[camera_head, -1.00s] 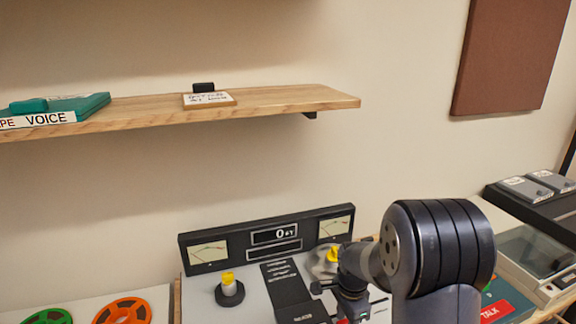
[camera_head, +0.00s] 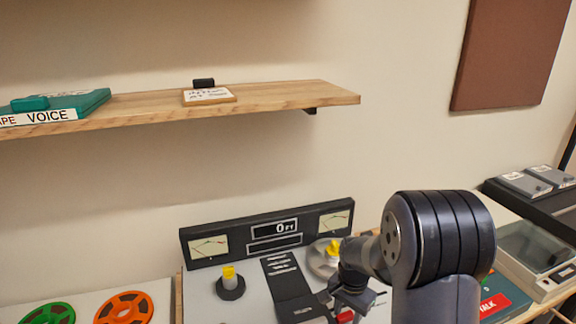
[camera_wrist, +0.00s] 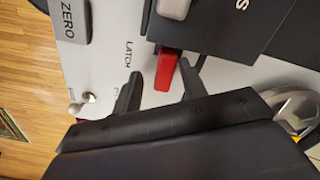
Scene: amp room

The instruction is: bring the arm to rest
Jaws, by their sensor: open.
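My gripper (camera_wrist: 160,90) is open above the tape machine (camera_head: 205,290), with its two dark fingers apart in the wrist view. A red latch piece (camera_wrist: 166,70) shows between and beyond the fingers, beside the word LATCH; whether a finger touches it I cannot tell. In the head view my arm covers the machine's right part, and the gripper shows only partly near the red piece (camera_head: 345,316). The machine has a meter panel (camera_head: 268,237) reading 0 FT, a left spindle with a yellow cap (camera_head: 229,276) and a right one with a yellow cap (camera_head: 333,247).
A wooden shelf (camera_head: 280,98) above holds a teal VOICE box (camera_head: 60,108) and a small card (camera_head: 208,95). Green (camera_head: 47,314) and orange (camera_head: 124,308) reels lie left. A teal TALK box (camera_head: 505,300) and a glass-lidded device (camera_head: 535,255) stand right. A grey ZERO key (camera_wrist: 69,20) is near the gripper.

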